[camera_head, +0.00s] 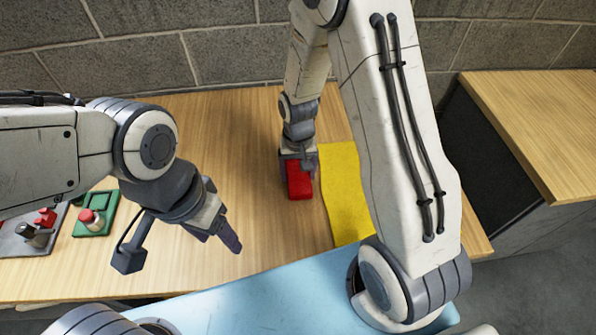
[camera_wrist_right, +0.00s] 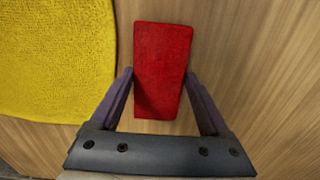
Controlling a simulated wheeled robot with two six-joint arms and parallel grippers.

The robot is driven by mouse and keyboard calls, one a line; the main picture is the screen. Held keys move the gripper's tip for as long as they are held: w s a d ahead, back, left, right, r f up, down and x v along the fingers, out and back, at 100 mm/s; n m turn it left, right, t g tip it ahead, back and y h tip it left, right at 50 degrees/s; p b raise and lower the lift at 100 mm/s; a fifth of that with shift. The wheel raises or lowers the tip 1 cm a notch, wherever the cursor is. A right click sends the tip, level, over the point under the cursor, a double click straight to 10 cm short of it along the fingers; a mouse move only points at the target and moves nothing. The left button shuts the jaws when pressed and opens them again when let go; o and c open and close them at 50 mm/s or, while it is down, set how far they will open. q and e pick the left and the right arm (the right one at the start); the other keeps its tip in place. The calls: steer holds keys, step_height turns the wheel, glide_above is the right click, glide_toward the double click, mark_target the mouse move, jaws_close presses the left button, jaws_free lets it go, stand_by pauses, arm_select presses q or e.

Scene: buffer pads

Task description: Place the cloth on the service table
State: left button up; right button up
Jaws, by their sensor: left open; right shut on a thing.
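A red folded cloth (camera_head: 299,182) lies on the wooden table (camera_head: 235,125), just left of a flat yellow cloth-like mat (camera_head: 345,195). My right gripper (camera_head: 299,164) points down at the far end of the red cloth and is shut on it. In the right wrist view the red cloth (camera_wrist_right: 163,65) sits between the two fingers (camera_wrist_right: 159,78), with the yellow mat (camera_wrist_right: 55,60) to its left. I cannot tell whether the red cloth touches the table. My left gripper (camera_head: 220,236) is open and empty over the front left of the wooden table.
A green pad (camera_head: 97,222) and a grey pad (camera_head: 15,245), each bearing small red-topped parts, lie at the left. A light blue surface (camera_head: 270,300) is in front. A block wall is behind.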

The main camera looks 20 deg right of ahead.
mark_target(298, 175)
steer(key=shift+f, duration=0.2)
steer(key=o, duration=1.2)
steer(key=shift+r, duration=0.1)
step_height(298, 175, up, 11)
steer(key=s+a+r+n, duration=0.2)
steer(key=s+a+n, duration=0.1)
steer(key=s, duration=0.4)
steer(key=s+a+r+n, duration=0.3)
steer(key=s+a, duration=0.1)
steer(key=s, duration=0.2)
steer(key=s+a+r+n+y, duration=0.1)
steer(key=s+a+r+n, duration=0.2)
steer(key=s, duration=0.4)
steer(key=shift+s+a+r+n, duration=0.15)
steer(key=shift+s+n, duration=0.2)
steer(key=shift+n, duration=0.05)
